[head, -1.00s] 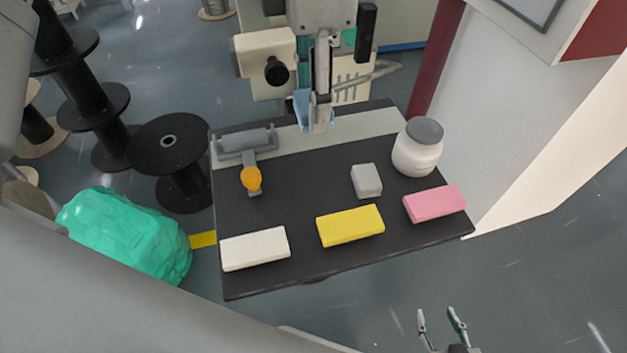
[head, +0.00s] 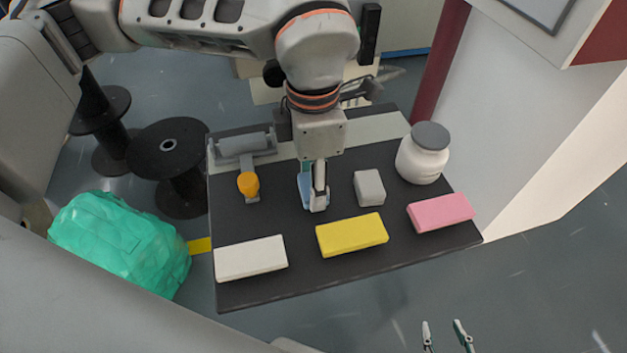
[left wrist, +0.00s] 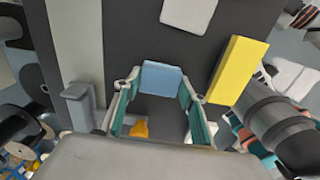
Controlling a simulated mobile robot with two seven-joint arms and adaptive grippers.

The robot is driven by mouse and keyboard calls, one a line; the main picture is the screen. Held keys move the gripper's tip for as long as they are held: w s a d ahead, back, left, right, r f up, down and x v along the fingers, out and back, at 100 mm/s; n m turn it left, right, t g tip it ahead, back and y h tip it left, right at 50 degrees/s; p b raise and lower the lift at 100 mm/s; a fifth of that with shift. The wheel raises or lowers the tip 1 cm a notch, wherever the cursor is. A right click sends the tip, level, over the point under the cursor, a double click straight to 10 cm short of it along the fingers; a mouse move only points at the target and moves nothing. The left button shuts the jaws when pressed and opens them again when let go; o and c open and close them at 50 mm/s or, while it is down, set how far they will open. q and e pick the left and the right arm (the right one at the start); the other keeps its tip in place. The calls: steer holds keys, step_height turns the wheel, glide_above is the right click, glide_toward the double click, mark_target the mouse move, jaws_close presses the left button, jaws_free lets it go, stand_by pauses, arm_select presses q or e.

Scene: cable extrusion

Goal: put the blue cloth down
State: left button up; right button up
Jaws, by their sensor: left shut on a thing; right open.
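The blue cloth (head: 305,188) is a small light-blue piece at the fingertips of my left gripper (head: 316,204). My left gripper is shut on it, pointing down over the middle of the dark table (head: 290,283). In the left wrist view the cloth (left wrist: 162,78) spans between the two teal-sided fingers of the left gripper (left wrist: 160,90). Whether the cloth touches the table I cannot tell. My right gripper (head: 445,328) is open and empty at the bottom edge of the head view, apart from the table.
A white block (head: 251,258), yellow block (head: 352,235) and pink block (head: 441,212) line the near side. A grey block (head: 369,187) and white jar (head: 423,158) stand right of the left gripper. Bare table lies between.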

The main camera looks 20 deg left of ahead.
arm_select(q)
steer(key=shift+f, duration=0.4)
steer(key=o, duration=1)
steer(key=shift+f, duration=0.2)
steer(key=r, duration=0.7)
steer(key=shift+d, duration=0.2)
steer(key=shift+r+p, duration=0.3)
steer(key=shift+r, duration=0.1)
